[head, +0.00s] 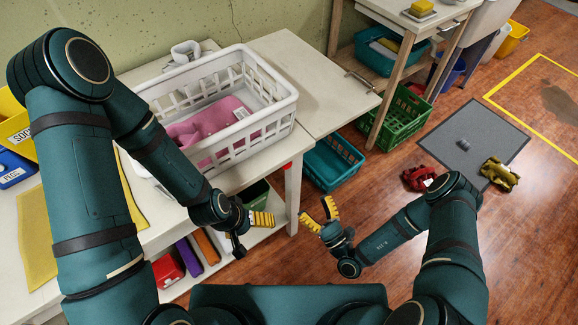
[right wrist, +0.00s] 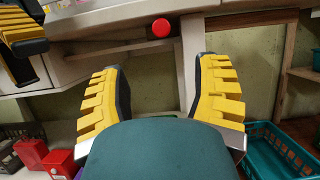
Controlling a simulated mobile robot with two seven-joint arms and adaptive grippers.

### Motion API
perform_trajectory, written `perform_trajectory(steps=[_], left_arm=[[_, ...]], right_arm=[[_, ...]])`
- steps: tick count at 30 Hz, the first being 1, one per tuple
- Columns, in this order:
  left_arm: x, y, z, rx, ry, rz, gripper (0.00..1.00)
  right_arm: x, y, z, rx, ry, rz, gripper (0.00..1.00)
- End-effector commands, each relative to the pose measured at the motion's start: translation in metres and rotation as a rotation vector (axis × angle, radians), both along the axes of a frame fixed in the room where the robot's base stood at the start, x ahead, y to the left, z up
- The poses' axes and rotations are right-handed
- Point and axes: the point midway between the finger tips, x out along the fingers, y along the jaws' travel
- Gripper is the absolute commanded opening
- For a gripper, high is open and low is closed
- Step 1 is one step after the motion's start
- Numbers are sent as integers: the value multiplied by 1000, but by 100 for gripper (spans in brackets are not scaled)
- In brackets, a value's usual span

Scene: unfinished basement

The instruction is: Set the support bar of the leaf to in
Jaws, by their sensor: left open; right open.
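The leaf (head: 315,85) is a pale panel at the right of the white table, and it looks about level with the tabletop. A red round knob (head: 287,166) shows under the table edge near the leaf; in the right wrist view the red knob (right wrist: 161,28) appears to be the end of the support bar, most of which is hidden. My right gripper (head: 318,211) is open and empty, below and right of the knob; its fingers (right wrist: 161,85) frame the space below it. My left gripper (head: 259,219) is open and empty, below and left of the knob.
A white basket (head: 272,108) with a pink cloth (head: 212,123) stands on the table. A teal crate (head: 333,163) and a green crate (head: 402,116) are on the right. Red and purple items sit on the lower shelf (head: 185,288). A grey mat (head: 470,140) lies on the floor.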

Motion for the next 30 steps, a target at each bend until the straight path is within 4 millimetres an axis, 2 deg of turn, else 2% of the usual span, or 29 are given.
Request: perform_trajectory(steps=[5, 21, 30], left_arm=[[0, 0, -1, 0, 0, 0, 93], [2, 0, -10, 1, -5, 1, 93], [2, 0, -12, 1, -6, 1, 93]], right_arm=[[15, 9, 7, 2, -4, -9, 63], [88, 63, 44, 2, -4, -6, 63], [102, 73, 52, 2, -1, -6, 63]])
